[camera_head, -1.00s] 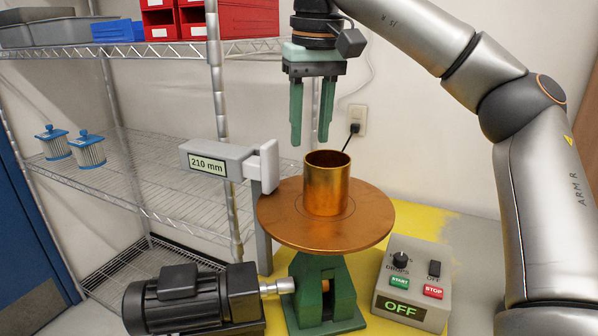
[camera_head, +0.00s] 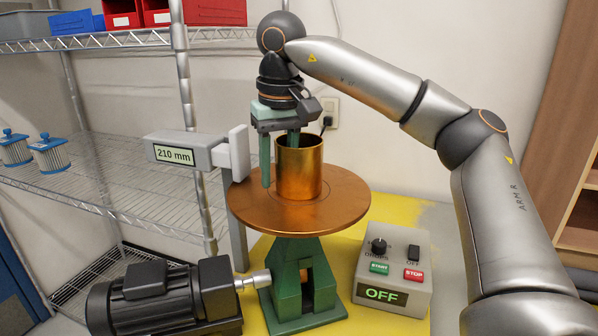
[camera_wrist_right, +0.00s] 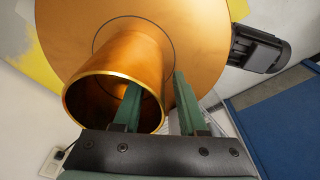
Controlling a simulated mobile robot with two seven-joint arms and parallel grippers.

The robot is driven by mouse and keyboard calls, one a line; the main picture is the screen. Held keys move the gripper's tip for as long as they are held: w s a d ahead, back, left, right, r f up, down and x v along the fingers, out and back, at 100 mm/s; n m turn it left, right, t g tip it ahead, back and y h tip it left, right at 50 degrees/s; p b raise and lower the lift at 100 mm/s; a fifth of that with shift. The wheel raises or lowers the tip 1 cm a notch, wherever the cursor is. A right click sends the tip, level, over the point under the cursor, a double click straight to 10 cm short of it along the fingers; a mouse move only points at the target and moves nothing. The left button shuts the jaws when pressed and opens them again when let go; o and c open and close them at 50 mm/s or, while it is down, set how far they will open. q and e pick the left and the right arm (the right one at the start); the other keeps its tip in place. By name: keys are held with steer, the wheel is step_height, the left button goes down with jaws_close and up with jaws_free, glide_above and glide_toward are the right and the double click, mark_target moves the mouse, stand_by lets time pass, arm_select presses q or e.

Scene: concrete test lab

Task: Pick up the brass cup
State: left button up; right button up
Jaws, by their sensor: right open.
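The brass cup (camera_head: 299,172) stands upright near the middle of a round copper-coloured turntable (camera_head: 345,205). My right gripper (camera_head: 279,162) points down at the cup's left side with its fingers apart. One finger is outside the cup, left of its wall. The other goes down at the mouth, its tip hidden behind the front rim. In the right wrist view the cup (camera_wrist_right: 150,58) has one finger of the right gripper (camera_wrist_right: 156,84) within its mouth and the other beside its outer wall. Contact with the wall cannot be told. My left gripper is not in view.
A gauge arm reading 210 mm (camera_head: 190,153) stands close left of the gripper. A green stand (camera_head: 303,282) supports the turntable. A black motor (camera_head: 165,298) is front left, a control box showing OFF (camera_head: 395,270) front right. A wire shelf (camera_head: 120,195) is behind left.

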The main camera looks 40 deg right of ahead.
steer(key=shift+f, duration=0.3)
jaws_close()
steer(key=shift+r, duration=0.1)
stand_by(1.1)
